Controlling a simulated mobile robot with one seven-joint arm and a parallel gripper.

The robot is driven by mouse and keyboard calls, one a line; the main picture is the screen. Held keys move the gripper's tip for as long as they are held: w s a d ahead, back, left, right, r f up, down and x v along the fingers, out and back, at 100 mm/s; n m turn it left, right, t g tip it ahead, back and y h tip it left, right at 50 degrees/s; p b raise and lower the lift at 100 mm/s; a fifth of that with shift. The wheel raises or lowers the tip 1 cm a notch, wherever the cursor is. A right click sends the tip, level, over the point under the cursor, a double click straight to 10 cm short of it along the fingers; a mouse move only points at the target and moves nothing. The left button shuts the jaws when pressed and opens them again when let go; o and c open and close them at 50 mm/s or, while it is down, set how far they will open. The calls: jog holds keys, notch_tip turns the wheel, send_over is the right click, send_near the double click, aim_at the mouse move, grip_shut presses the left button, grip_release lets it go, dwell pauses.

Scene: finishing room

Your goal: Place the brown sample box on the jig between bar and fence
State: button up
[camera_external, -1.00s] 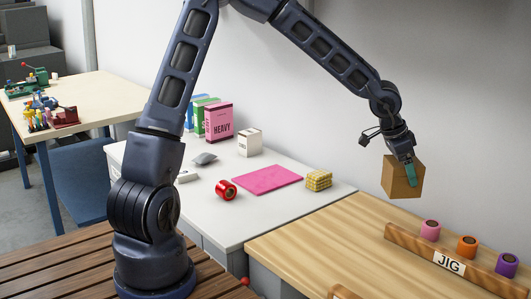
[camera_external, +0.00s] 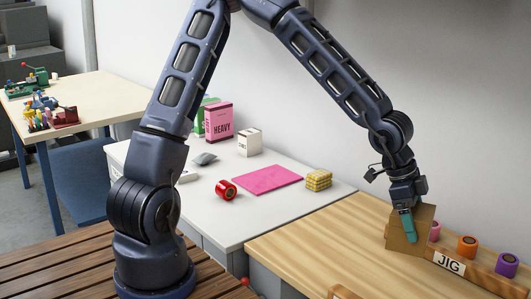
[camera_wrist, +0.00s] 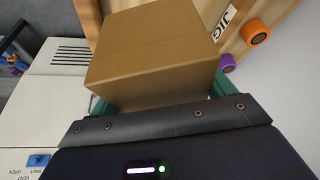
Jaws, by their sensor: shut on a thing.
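The brown sample box (camera_external: 425,226) is held in my gripper (camera_external: 408,227), with a teal finger against its near side. It hangs slightly tilted at the left end of the wooden rail with the JIG label (camera_external: 449,263) and hides part of that rail. I cannot tell whether the box touches the wood. In the wrist view the box (camera_wrist: 155,50) fills the middle, between the teal fingers (camera_wrist: 158,103), and covers much of the jig. The JIG label (camera_wrist: 223,23) shows to its right. A second wooden piece (camera_external: 345,292) is cut off at the bottom edge.
Pink (camera_external: 434,231), orange (camera_external: 467,246) and purple (camera_external: 507,264) rolls stand behind the labelled rail. The wooden top (camera_external: 325,245) left of the box is clear. A white table with a pink mat (camera_external: 262,179) and a yellow checked block (camera_external: 318,180) adjoins it.

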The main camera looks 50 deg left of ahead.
notch_tip(320, 180, down, 16)
jog(key=shift+r, duration=0.25)
dwell(0.5)
jog(key=shift+f, duration=0.1)
jog(key=o, duration=0.9)
